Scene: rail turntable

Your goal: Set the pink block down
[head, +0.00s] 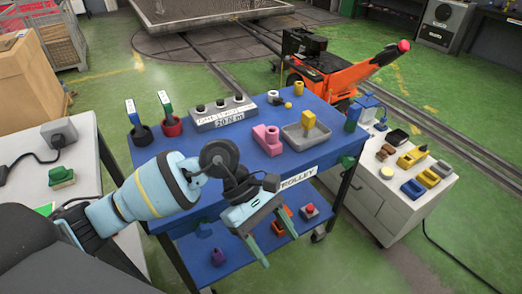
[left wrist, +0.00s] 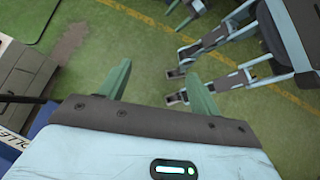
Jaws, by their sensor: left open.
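The pink block (head: 268,140) sits on the blue top of the trolley (head: 240,158), left of a grey tray (head: 290,135). It has a taller rounded end. My left gripper (head: 280,250) is open, in front of and below the trolley's top, with its green fingers pointing down. It is well apart from the pink block. In the left wrist view its two fingers (left wrist: 158,90) are spread with nothing between them, over green floor. The pink block is not seen in that view.
A yellow block (head: 308,119) stands in the grey tray. A white cabinet (head: 385,200) with several small parts is at the right. Some blue trolley top is bare.

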